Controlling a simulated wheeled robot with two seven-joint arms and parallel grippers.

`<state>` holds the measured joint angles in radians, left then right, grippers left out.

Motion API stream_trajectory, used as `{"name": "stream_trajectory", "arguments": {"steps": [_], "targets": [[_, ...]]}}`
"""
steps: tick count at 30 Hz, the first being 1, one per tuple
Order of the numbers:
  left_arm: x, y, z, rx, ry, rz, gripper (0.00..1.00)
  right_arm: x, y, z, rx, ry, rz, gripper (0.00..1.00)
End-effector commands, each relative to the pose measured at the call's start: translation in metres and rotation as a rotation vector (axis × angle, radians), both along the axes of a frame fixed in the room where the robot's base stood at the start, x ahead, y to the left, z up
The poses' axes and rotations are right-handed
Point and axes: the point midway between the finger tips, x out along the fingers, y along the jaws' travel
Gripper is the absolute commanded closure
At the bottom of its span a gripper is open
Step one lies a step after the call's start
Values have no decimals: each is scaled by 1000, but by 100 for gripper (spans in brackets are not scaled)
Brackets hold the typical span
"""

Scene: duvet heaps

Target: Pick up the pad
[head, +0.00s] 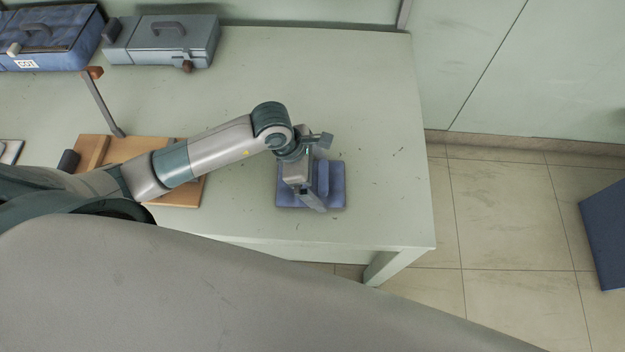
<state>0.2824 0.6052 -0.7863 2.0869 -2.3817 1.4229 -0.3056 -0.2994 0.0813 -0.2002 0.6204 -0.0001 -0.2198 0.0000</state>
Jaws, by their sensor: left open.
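The pad (337,196) is a blue, roughly square thing with a raised blue ridge across its middle. It lies on the pale green table near the right front corner. My left gripper (318,198) is open and directly over the pad, hiding part of its left and middle. One finger shows over the pad's front part, close to the ridge. I cannot tell whether the fingers touch the pad. My right gripper is not in view.
The pale table (385,120) is clear around the pad; its right edge is close by. A wooden board (187,192) with an upright lever lies under my left arm. A blue case (60,45) and a grey-blue case (190,45) stand at the back left.

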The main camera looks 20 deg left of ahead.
Motion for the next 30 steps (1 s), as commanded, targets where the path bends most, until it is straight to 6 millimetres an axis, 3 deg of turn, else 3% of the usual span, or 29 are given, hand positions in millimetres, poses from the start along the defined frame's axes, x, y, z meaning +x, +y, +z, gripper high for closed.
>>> {"name": "stream_trajectory", "arguments": {"steps": [4, 8, 9, 22, 30], "targets": [[0, 0, 0, 0, 0, 0, 0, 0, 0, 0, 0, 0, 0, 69], [0, 0, 0, 0, 0, 0, 29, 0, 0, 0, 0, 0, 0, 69], [0, 0, 0, 0, 0, 0, 31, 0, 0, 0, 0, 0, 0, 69], [1, 0, 5, -1, -2, -1, 31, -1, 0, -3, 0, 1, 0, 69], [2, 0, 33, -2, -6, -2, 31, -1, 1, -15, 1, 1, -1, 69]]}}
